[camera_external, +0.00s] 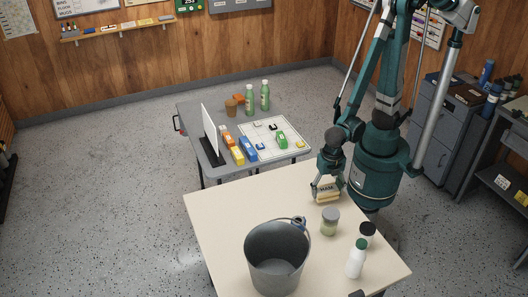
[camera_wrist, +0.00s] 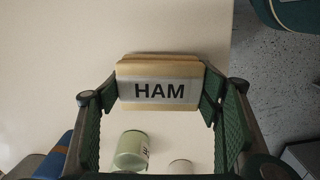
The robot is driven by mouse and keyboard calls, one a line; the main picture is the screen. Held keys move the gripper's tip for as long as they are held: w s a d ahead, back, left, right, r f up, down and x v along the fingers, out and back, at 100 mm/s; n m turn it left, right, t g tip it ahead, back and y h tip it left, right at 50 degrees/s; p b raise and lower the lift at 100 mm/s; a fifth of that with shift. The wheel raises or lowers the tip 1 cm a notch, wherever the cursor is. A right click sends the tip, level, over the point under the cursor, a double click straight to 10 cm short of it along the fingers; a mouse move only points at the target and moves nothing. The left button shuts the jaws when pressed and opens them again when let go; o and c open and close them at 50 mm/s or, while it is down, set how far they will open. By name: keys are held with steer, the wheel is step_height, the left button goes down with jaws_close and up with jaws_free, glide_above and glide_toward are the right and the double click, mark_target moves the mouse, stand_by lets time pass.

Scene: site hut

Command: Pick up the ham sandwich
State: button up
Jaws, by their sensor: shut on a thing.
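The ham sandwich (camera_wrist: 160,92) is a tan block with a pale label reading "HAM". It sits between the two green finger pads of my gripper (camera_wrist: 158,95) in the wrist view, and the gripper is shut on it. In the external view the sandwich (camera_external: 327,195) shows under my gripper (camera_external: 327,187), at the far right edge of the cream table (camera_external: 230,207). I cannot tell whether it touches the tabletop or is slightly above it.
A green-filled jar (camera_external: 329,222) stands close in front of the sandwich. A white bottle (camera_external: 356,260) and a dark-lidded container (camera_external: 367,233) stand further forward. A large grey bucket (camera_external: 262,245) stands at the front. The table's left part is clear.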

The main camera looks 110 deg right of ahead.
mark_target(327, 189)
steer(key=shift+r+p, duration=1.2)
steer(key=shift+r, duration=2.65)
